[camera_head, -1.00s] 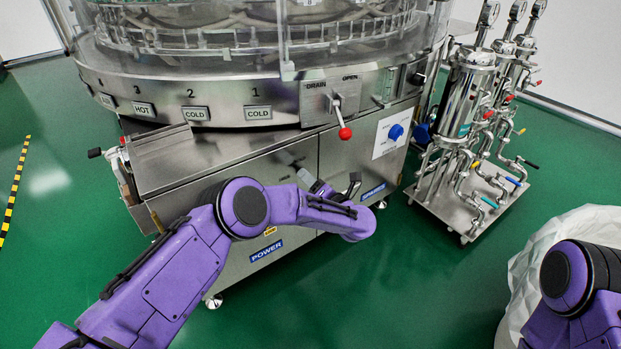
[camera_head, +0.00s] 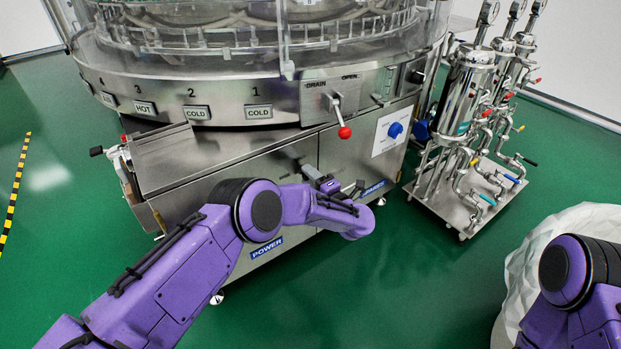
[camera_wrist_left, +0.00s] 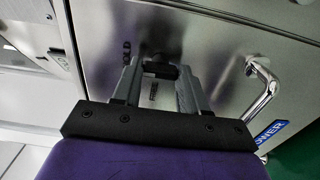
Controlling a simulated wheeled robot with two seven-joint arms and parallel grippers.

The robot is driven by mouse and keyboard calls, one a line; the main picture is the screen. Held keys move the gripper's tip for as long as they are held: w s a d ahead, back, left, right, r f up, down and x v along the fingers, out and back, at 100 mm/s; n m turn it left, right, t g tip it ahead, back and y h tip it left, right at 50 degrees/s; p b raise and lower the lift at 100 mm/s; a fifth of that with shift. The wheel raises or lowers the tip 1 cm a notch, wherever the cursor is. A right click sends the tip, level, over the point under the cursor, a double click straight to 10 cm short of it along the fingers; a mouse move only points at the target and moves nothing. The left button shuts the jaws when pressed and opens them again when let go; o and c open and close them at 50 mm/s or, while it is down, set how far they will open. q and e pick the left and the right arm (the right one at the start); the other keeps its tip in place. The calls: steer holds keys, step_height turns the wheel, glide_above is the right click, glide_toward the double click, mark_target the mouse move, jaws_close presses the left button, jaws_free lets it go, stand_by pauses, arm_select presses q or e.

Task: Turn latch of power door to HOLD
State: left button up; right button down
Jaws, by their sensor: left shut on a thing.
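The power door (camera_head: 265,215) is a steel panel low on the washer, with a blue POWER label (camera_head: 266,248) that also shows in the left wrist view (camera_wrist_left: 270,130). In the left wrist view, the dark latch (camera_wrist_left: 160,71) sits on the door between the two grey fingertips of my left gripper (camera_wrist_left: 158,76), which is shut on it. In the head view, my left gripper (camera_head: 318,178) is against the door front, and my arm partly hides the door; I cannot make out the latch's pointing direction. My right gripper is out of view.
A bent metal handle (camera_wrist_left: 264,88) stands out from the door right of the fingers. A piped filter cart (camera_head: 470,140) stands at right. Green floor is free in front.

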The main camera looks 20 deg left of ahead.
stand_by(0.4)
arm_select(q)
steer(key=o, duration=1.1)
steer(key=shift+c, duration=0.2)
steer(key=p+v, duration=0.2)
steer(key=v, duration=0.8)
steer(key=shift+s+d, duration=0.2)
steer(key=shift+s, duration=0.05)
